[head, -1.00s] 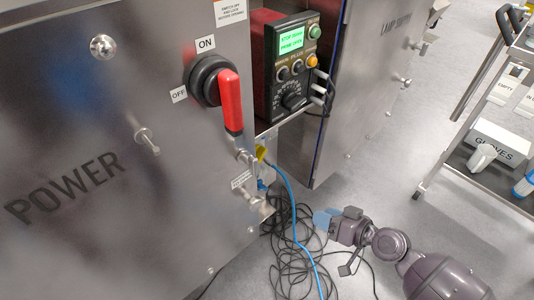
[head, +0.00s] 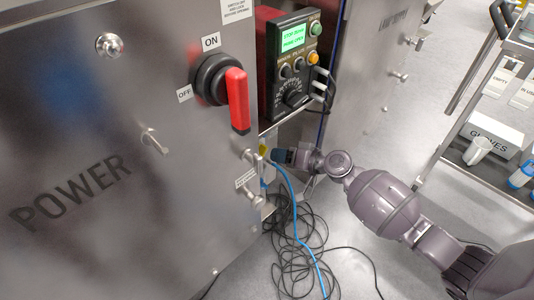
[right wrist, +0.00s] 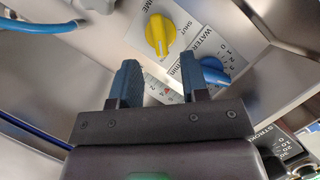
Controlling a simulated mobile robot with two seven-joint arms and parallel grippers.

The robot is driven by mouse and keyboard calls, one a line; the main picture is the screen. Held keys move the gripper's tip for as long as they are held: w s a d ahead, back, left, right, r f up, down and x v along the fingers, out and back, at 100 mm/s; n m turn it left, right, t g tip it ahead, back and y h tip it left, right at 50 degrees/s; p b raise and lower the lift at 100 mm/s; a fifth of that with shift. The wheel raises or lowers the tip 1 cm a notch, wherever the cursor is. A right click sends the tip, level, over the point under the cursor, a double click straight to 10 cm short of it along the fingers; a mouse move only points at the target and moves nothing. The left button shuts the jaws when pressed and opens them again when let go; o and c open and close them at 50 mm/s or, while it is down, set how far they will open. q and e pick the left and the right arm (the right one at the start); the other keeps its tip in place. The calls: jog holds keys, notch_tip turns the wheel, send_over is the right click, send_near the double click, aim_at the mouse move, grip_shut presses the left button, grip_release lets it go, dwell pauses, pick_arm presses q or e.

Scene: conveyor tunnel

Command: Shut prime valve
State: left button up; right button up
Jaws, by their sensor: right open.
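The prime valve is a yellow knob (right wrist: 160,34) on a white plate marked PRIME and SHUT in the right wrist view. It shows small and yellow (head: 263,150) in the head view, below the control box. My right gripper (right wrist: 163,82) is open and empty, its two dark fingers pointing toward the valve. The knob appears beyond the fingertips, apart from them. In the head view my right gripper (head: 280,156) is just right of the yellow knob. My left gripper is in neither view.
A blue knob (right wrist: 213,70) on a WATER plate sits right beside the yellow one. A blue hose (head: 291,192) and black cables (head: 296,250) hang below. The red-handled power switch (head: 237,100) and control box (head: 291,65) are above.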

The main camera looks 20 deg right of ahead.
aim_at(265, 153)
jog(key=shift+x, duration=2.45)
grip_shut()
